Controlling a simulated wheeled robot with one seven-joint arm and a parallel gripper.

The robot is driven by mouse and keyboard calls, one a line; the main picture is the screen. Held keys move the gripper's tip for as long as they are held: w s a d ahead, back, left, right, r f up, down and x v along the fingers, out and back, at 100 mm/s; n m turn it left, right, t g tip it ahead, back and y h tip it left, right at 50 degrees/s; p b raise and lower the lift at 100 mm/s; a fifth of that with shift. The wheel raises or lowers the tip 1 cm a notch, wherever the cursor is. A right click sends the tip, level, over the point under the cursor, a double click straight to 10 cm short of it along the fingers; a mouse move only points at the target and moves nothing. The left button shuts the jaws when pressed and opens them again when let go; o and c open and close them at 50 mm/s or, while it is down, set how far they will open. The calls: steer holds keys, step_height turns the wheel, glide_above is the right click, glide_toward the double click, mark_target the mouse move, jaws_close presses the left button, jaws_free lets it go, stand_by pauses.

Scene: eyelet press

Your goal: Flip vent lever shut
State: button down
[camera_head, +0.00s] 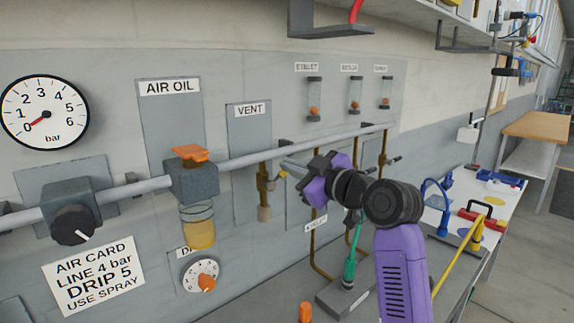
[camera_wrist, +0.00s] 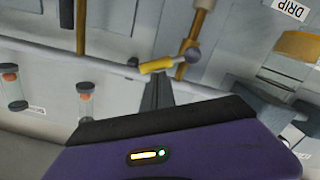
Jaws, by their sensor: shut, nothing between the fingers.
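The vent valve (camera_head: 264,184) is a brass fitting on a vertical pipe below the grey air line, under the VENT label. Its small yellow lever (camera_head: 283,174) sticks out to the right of it, close to my fingertips. In the wrist view the yellow lever (camera_wrist: 158,66) lies nearly level, with a grey round end (camera_wrist: 192,56) at the brass pipe. My gripper (camera_head: 285,164) is shut and empty. In the wrist view my fingertips (camera_wrist: 157,82) are just below the lever in the picture; I cannot tell whether they touch it.
The grey air line (camera_head: 240,160) runs across the wall. The air oil unit (camera_head: 190,185), with an orange top, and a gauge (camera_head: 44,112) reading near zero are to the left. Brass pipes (camera_head: 318,240) and flow tubes (camera_head: 314,98) are near my arm. A cluttered bench (camera_head: 500,215) stands at right.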

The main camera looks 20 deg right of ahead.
steer(key=m, duration=0.1)
steer(key=d+f+m, duration=0.1)
steer(key=m, duration=0.1)
steer(key=f+m, duration=0.1)
steer(key=shift+w+d+f+m+b, duration=0.2)
steer(key=shift+w+d+m+b, duration=0.1)
steer(key=shift+d+b, duration=0.05)
steer(key=shift+f, duration=0.15)
stand_by(0.4)
steer(key=s+d+r, duration=0.3)
steer(key=s+r, duration=0.1)
steer(key=s, duration=0.6)
steer(key=shift+s+d+r, duration=0.15)
steer(key=shift+d+r, duration=0.05)
steer(key=shift+r, duration=0.15)
stand_by(0.4)
